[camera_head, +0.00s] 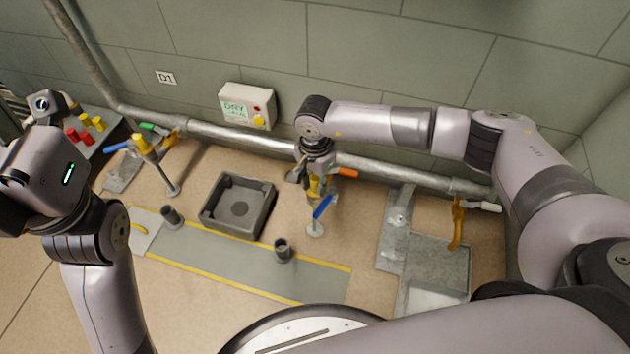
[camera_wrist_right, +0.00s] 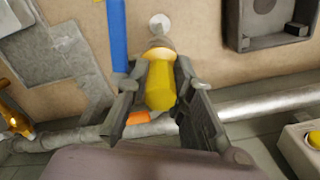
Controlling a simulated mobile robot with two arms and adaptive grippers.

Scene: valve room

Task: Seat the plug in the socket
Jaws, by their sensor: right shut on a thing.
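My right gripper (camera_head: 313,172) is over the middle of the bench. In the right wrist view its fingers (camera_wrist_right: 157,82) are shut on a yellow piece (camera_wrist_right: 160,88) with a grey-brown lower end. The yellow piece also shows in the head view (camera_head: 314,187), partly hidden by the gripper. I cannot tell for sure that it is the plug. A small round pale disc (camera_head: 315,230) lies below it. Two dark open cups (camera_head: 172,216) (camera_head: 283,250) stand on the bench; I cannot tell whether either is the socket.
A blue lever (camera_head: 322,207) is close beside my right gripper, with an orange handle (camera_head: 348,172) nearby. A pipe (camera_head: 240,135) runs behind. A square dark tray (camera_head: 220,222) stands left of centre. A wall box (camera_head: 247,103) reads DRY. Grey plates (camera_head: 440,255) lie at right.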

